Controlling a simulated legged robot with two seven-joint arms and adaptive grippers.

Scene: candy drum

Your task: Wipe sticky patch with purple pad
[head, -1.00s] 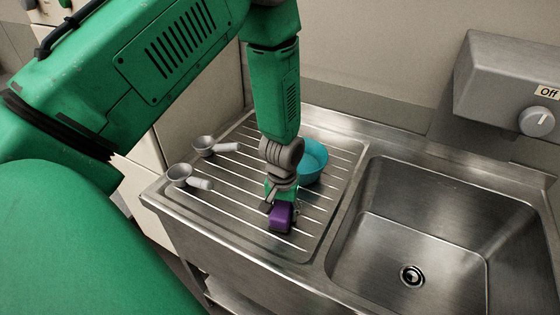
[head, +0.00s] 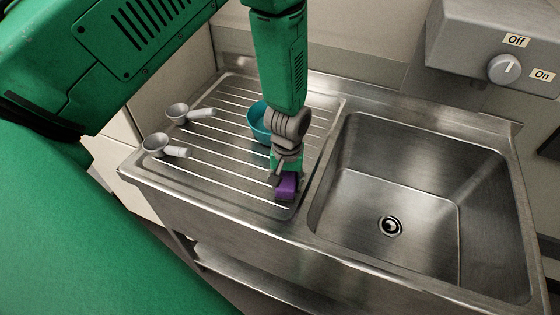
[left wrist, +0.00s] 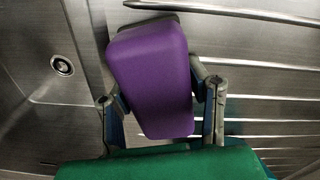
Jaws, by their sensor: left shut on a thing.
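My left gripper (head: 284,183) is shut on the purple pad (head: 288,188), at the right front part of the ribbed drainboard (head: 225,180). In the left wrist view the pad (left wrist: 152,75) sits between both fingers, with the sink drain to its left and drainboard ridges to its right. I cannot tell whether the pad touches the metal. I cannot make out a sticky patch in either view. My right gripper is not in view.
A teal bowl (head: 257,122) stands behind my left wrist, partly hidden. Two grey scoops (head: 178,113) (head: 156,145) lie at the drainboard's left. The empty sink basin (head: 400,190) is to the right. A control box with a knob (head: 504,68) hangs on the wall.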

